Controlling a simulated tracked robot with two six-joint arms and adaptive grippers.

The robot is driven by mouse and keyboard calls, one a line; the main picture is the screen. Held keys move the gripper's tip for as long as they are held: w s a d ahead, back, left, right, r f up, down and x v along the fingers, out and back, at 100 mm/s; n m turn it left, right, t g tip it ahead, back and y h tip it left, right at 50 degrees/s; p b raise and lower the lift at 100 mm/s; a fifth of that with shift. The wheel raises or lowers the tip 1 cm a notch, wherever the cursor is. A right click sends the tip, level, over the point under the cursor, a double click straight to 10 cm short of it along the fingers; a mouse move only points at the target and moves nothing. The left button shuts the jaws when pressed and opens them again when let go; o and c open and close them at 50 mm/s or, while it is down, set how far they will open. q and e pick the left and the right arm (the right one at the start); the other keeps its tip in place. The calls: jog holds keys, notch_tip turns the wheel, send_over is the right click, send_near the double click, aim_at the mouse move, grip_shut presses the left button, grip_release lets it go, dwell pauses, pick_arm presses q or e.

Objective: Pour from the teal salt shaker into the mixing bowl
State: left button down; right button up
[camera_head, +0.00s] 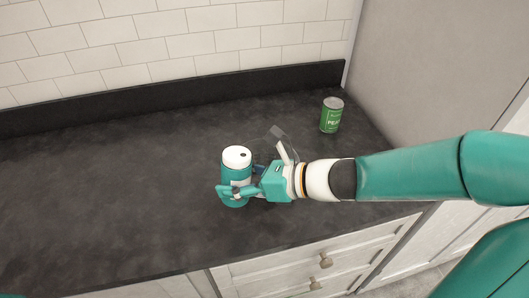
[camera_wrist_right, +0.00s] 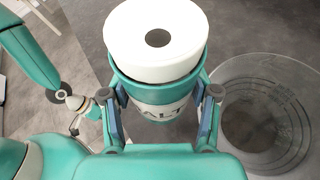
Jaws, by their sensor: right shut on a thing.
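The teal salt shaker (camera_head: 237,172) has a white top with a dark round hole and stands upright over the dark counter. My right gripper (camera_head: 238,191) is shut around its body from the right. In the right wrist view the shaker (camera_wrist_right: 158,45) sits between the two fingers (camera_wrist_right: 163,118), with part of its lettering showing. I cannot tell whether its base touches the counter. The mixing bowl (camera_wrist_right: 235,78) is clear glass with markings, to the right of the shaker in the wrist view and apart from it. In the head view it is hard to make out near my gripper.
A green can of peas (camera_head: 331,116) stands at the back right of the counter (camera_head: 110,190), near the grey side wall. A white tiled wall (camera_head: 190,45) closes the back. Drawers (camera_head: 320,265) lie below the front edge. The counter's left side is clear.

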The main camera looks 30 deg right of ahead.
aim_at(244, 166)
jog(key=shift+w+d+r+m+y+p, duration=0.3)
jog(key=shift+d+m+y+p, duration=0.3)
jog(key=shift+p, duration=0.4)
jog(key=m+p, duration=0.1)
jog(key=w+d+r+m+y+p, duration=0.1)
jog(key=p, duration=0.1)
jog(key=shift+d, duration=0.2)
jog(key=shift+d+f+m+y, duration=0.1)
jog(key=shift+f+m+y, duration=0.45)
jog(key=shift+m, duration=0.45)
jog(key=shift+f+m+y, duration=0.15)
jog(key=shift+m+y, duration=0.2)
jog(key=shift+m, duration=0.25)
jog(key=shift+r+m+y, duration=0.3)
jog(key=shift+r+m, duration=0.15)
jog(key=shift+m, duration=0.35)
jog(key=shift+f+m+t+y+b, duration=0.35)
jog(key=shift+m+b, duration=0.1)
jog(key=shift+m, duration=0.25)
jog(key=shift+w+d+r+p, duration=0.1)
jog(key=shift+r+p, duration=0.05)
jog(key=shift+p, duration=0.15)
jog(key=shift+w+d+r+m+p, duration=0.35)
jog(key=shift+d+m+p, duration=0.25)
jog(key=shift+m+p, duration=0.35)
jog(key=shift+d+f+y, duration=0.1)
jog(key=shift+f+y, duration=0.05)
jog(key=shift+y, duration=0.1)
